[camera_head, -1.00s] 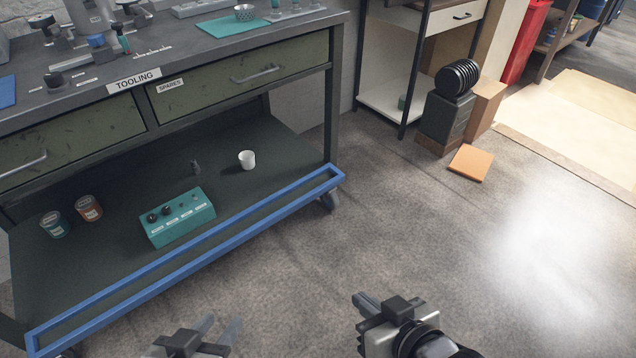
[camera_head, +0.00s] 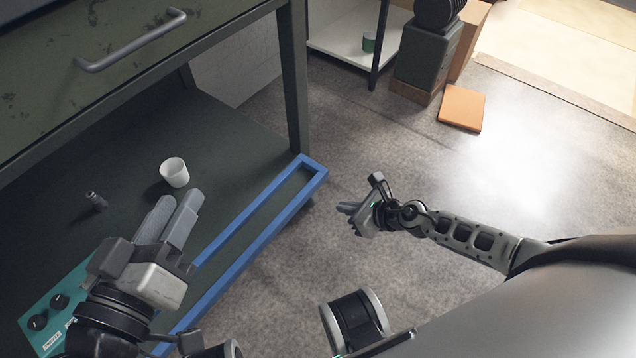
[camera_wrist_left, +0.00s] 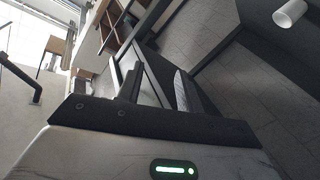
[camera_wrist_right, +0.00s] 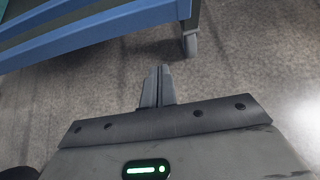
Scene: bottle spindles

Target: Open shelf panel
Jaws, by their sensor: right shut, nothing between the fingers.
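The blue rectangular frame (camera_head: 245,262) runs along the front edge of the cart's dark lower shelf (camera_head: 235,150). It also crosses the top of the right wrist view (camera_wrist_right: 90,38). My left gripper (camera_head: 177,205) is above the shelf, to the left of the frame, with its fingers pointing toward the white cup. Its fingers stand apart and empty in the left wrist view (camera_wrist_left: 157,82). My right gripper (camera_head: 347,210) is shut and empty over the floor, to the right of the frame and apart from it. Its closed fingers show in the right wrist view (camera_wrist_right: 157,80).
On the shelf are a white cup (camera_head: 174,172), a small dark fitting (camera_head: 96,201) and a teal control box (camera_head: 50,305), partly covered by my arm. A drawer handle (camera_head: 130,45) juts out above.

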